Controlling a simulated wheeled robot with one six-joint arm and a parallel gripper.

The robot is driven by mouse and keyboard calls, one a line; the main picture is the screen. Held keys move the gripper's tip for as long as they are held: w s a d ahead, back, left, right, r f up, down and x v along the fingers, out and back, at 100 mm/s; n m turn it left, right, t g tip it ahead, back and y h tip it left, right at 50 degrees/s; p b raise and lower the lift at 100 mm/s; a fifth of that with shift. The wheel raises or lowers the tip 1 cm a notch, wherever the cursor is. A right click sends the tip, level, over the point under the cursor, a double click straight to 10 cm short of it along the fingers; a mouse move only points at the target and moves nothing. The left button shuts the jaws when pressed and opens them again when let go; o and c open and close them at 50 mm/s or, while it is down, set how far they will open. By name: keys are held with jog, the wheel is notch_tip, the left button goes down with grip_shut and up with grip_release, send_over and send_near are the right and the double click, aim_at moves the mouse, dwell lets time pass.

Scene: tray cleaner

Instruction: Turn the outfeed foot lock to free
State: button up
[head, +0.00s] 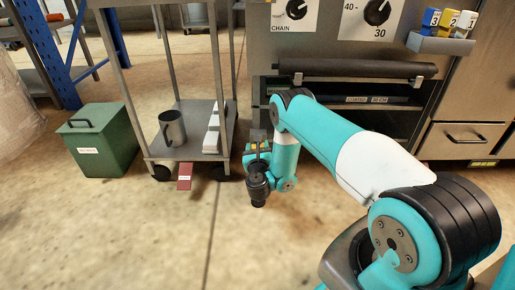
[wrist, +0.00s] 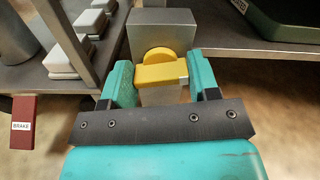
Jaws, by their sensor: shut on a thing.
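The foot lock shows in the wrist view as a grey metal block (wrist: 165,25) with a yellow knob (wrist: 162,72) on its near face. The knob has a round back and a flat bar lying crosswise in the picture. My gripper (wrist: 160,80) has its teal fingers on both sides of the bar, shut on it. In the head view my gripper (head: 258,152) is low beside the cart's right side, with a bit of yellow showing at it. My own wrist hides most of the lock there. I cannot read any lock marking.
A grey cart (head: 165,150) with a metal jug (head: 172,128) stands left of my gripper. A red pedal (head: 184,183), marked BRAKE in the wrist view (wrist: 22,122), hangs at its front. A green bin (head: 100,150) is farther left. The machine stands behind my arm; the front floor is clear.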

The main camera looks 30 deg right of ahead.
jog(key=shift+w+a+f+n+b, duration=0.15)
jog(key=shift+n+b, duration=0.2)
jog(key=shift+n, duration=3.6)
jog(key=shift+a+f+n+b, duration=0.1)
jog(key=shift+n+b, duration=0.2)
jog(key=shift+n, duration=3.65)
jog(key=o, duration=0.9)
jog(key=shift+d, duration=0.1)
